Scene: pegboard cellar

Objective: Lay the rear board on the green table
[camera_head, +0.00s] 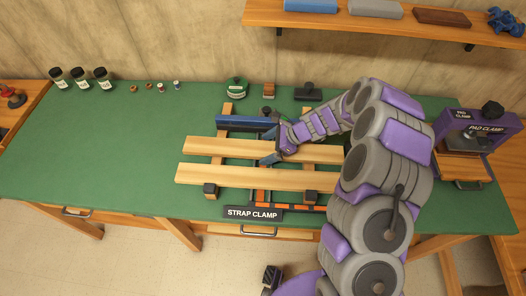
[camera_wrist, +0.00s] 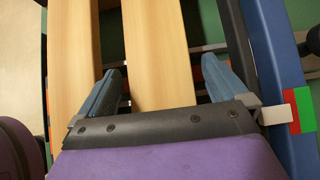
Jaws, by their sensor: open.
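The rear board (camera_head: 215,146) is a pale wooden plank lying across the strap clamp (camera_head: 253,213) on the green table (camera_head: 130,150). The front board (camera_head: 235,178) lies parallel to it, with a gap between them. My gripper (camera_head: 269,147) is open over the rear board. In the wrist view the rear board (camera_wrist: 155,45) runs between the two blue fingers of my gripper (camera_wrist: 165,88), with one finger on each side of it. The front board (camera_wrist: 74,50) is beyond the left finger. Whether the fingers touch the rear board cannot be told.
A blue clamp bar (camera_head: 238,122) runs behind the rear board. Several jars (camera_head: 80,77) stand at the back left. A pad clamp (camera_head: 468,145) stands at the right. The table's left part is clear.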

